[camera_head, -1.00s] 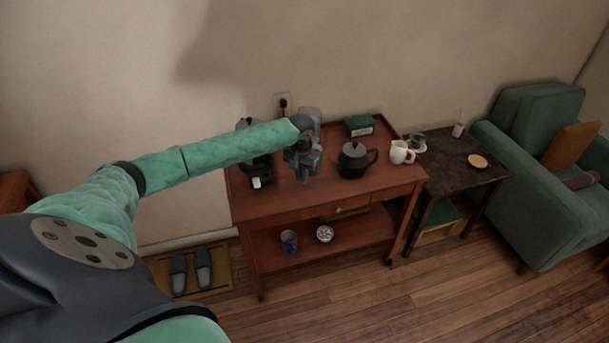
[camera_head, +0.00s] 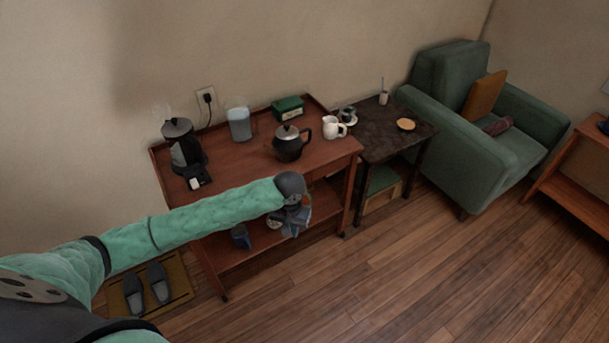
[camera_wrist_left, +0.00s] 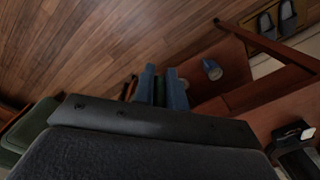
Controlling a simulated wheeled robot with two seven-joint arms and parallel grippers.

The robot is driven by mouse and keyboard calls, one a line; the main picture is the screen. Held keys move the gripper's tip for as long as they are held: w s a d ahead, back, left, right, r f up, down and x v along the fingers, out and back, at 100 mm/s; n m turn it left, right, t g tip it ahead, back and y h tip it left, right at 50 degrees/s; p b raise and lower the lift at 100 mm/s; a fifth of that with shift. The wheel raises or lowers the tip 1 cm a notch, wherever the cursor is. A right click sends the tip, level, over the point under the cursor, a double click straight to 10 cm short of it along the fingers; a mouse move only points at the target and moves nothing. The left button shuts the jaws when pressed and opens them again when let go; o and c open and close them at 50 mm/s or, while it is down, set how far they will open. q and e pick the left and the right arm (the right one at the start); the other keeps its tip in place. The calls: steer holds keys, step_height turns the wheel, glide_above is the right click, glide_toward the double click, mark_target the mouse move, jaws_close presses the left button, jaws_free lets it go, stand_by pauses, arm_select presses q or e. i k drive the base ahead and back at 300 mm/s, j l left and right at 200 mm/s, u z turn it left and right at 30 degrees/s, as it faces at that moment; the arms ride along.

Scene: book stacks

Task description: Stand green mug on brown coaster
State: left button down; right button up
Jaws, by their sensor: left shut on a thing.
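My left gripper (camera_head: 294,218) is in front of the wooden cart, below its top board. It is shut on the green mug; between the blue fingers in the left wrist view, only a narrow dark green strip of the mug (camera_wrist_left: 172,82) shows. The mug's tilt cannot be told. The brown coaster (camera_head: 406,124) is a round tan disc lying flat on the dark side table (camera_head: 376,148), to the right of and beyond the gripper. The coaster's top looks bare. My right gripper is not in view.
The cart top (camera_head: 236,160) bears a coffee maker (camera_head: 183,146), a black kettle (camera_head: 290,147), a white pitcher (camera_head: 333,128) and a green box (camera_head: 287,107). A green armchair (camera_head: 490,140) adjoins the side table. Open floor (camera_head: 400,270) lies in front.

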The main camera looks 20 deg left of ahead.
mark_target(405, 126)
steer(key=i+l, duration=0.3)
steer(key=i, duration=0.15)
steer(key=i+l, duration=0.25)
steer(key=i, duration=0.2)
steer(key=i+l, duration=0.3)
steer(key=i, duration=0.15)
steer(key=i+l, duration=0.3)
steer(key=i, duration=0.15)
steer(key=z, duration=0.05)
